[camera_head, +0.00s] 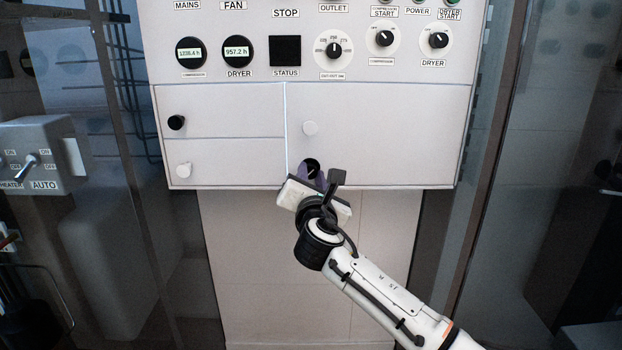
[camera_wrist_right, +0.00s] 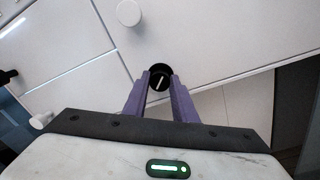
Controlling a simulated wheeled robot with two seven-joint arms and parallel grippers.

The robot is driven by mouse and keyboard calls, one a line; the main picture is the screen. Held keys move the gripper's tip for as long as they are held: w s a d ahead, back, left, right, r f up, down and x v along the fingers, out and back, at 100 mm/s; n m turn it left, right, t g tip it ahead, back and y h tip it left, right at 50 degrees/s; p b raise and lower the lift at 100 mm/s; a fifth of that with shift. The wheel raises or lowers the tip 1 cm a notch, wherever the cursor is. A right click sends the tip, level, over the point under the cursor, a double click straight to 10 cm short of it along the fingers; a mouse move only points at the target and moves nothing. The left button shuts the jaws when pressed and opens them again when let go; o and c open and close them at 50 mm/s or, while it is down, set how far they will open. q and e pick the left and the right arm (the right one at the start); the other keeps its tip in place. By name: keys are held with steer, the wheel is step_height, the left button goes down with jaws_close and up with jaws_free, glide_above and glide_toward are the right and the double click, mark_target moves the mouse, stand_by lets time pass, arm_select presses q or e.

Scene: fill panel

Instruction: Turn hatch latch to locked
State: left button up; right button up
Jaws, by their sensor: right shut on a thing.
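A round black latch knob (camera_head: 311,164) sits low on the white panel, at the lower left of the right-hand hatch door (camera_head: 400,135). In the right wrist view the knob (camera_wrist_right: 160,77) shows a white pointer line, slightly tilted from upright in that picture. My right gripper (camera_head: 312,175) reaches up from below, its purple fingers shut on the knob, one on each side. The fingers also show in the right wrist view (camera_wrist_right: 160,88). In the head view the gripper partly hides the knob. My left gripper is not in view.
A white knob (camera_head: 310,128) sits above on the same door. A black knob (camera_head: 176,122) and another white knob (camera_head: 183,170) sit on the left doors. Dials and displays fill the panel above. A grey switch box (camera_head: 45,155) stands at the far left.

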steer(key=shift+f+m+b, duration=0.2)
steer(key=shift+m+b, duration=0.15)
steer(key=shift+m, duration=0.65)
steer(key=m+b, duration=0.1)
steer(key=m, duration=0.1)
steer(key=shift+m, duration=0.4)
steer(key=shift+m+b, duration=0.65)
steer(key=shift+m, duration=0.55)
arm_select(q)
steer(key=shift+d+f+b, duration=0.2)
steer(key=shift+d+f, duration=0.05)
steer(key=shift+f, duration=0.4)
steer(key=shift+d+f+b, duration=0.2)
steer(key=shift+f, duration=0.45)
arm_select(e)
steer(key=shift+m+h, duration=0.3)
steer(key=shift+m, duration=0.6)
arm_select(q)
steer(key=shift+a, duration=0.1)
arm_select(e)
steer(key=shift+m, duration=0.3)
steer(key=o, duration=1.1)
steer(key=shift+c, duration=0.2)
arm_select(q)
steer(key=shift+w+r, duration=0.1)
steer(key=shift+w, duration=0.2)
